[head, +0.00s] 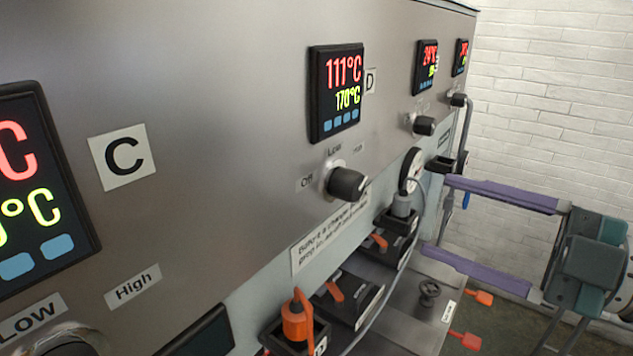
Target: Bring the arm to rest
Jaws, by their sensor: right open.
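My right gripper (436,216) comes in from the right edge of the head view. Its two long purple fingers point left toward the machine and stand wide apart, with nothing between them. The teal and grey wrist of my right arm (590,262) shows behind the fingers. The fingertips are close to the panel side near a round gauge (411,170); I cannot tell whether they touch anything. My left gripper is not in view.
A grey metal control panel (220,110) fills the left and middle. It carries a display reading 111°C and 170°C (337,92) and a black knob (346,184). Below are an orange plug (297,322), sockets and a grey cable. A white brick wall (550,80) stands behind.

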